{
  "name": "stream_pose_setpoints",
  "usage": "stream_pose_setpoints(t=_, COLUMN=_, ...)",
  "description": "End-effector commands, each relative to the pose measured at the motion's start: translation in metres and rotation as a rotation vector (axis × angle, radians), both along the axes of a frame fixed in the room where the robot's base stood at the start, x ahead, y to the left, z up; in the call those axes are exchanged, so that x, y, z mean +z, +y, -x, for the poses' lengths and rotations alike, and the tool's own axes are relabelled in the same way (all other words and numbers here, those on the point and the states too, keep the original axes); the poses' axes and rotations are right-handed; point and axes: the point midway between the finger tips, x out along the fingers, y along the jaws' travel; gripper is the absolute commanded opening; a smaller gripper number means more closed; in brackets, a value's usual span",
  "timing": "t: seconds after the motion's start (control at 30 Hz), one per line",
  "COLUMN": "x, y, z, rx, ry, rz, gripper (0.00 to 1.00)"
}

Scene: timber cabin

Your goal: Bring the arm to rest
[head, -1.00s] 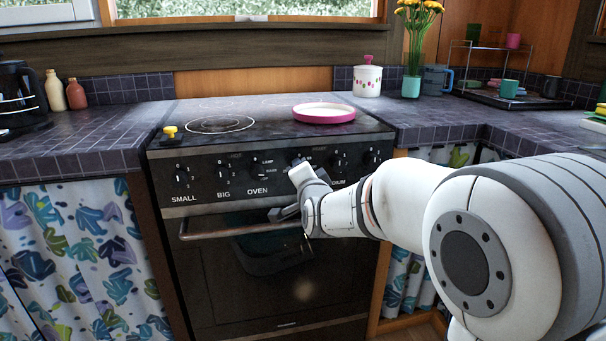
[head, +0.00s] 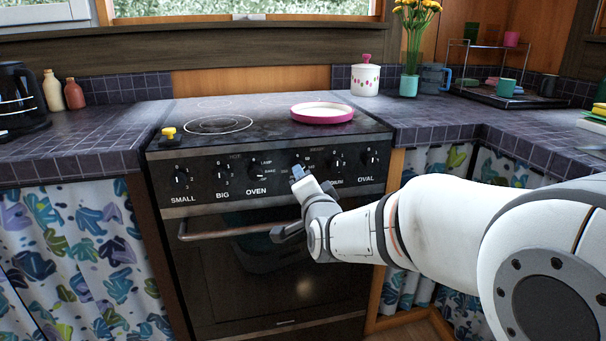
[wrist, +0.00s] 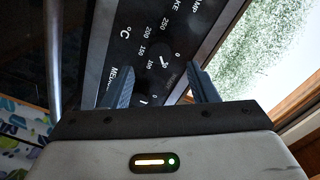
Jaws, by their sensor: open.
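My gripper (head: 294,202) is in front of the oven's control panel, near its middle knobs, in the head view. In the wrist view its two fingers (wrist: 164,88) stand apart with nothing between them, and the panel with its temperature markings shows beyond them. My white arm reaches in from the right. The black oven (head: 240,260) has a closed door with a handle bar (head: 225,233). I cannot tell whether a finger touches the panel.
A pink-rimmed dish (head: 322,113) and a small yellow item (head: 169,133) sit on the stove top. A white lidded pot (head: 365,80) and a flower vase (head: 409,86) stand behind. Tiled counters (head: 75,134) flank the stove. A dish rack (head: 492,95) stands at the right.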

Motion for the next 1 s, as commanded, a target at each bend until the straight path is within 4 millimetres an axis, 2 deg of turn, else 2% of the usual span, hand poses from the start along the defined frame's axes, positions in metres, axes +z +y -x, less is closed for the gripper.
stream_pose_setpoints(t=0.1, x=0.002, y=-0.003, z=0.012, rx=0.000, ry=-0.001, rz=0.000, gripper=0.53)
stream_pose_setpoints(t=0.2, x=0.001, y=-0.004, z=0.016, rx=0.000, ry=-0.001, rz=0.000, gripper=0.53)
stream_pose_setpoints(t=0.47, x=0.001, y=-0.004, z=0.016, rx=-0.001, ry=0.000, rz=0.000, gripper=0.53)
stream_pose_setpoints(t=0.57, x=0.006, y=-0.007, z=0.017, rx=-0.001, ry=0.010, rz=0.014, gripper=0.53)
stream_pose_setpoints(t=0.77, x=0.039, y=-0.028, z=0.031, rx=0.004, ry=0.122, rz=0.160, gripper=0.53)
stream_pose_setpoints(t=1.0, x=0.076, y=-0.069, z=0.073, rx=0.057, ry=0.347, rz=0.431, gripper=0.53)
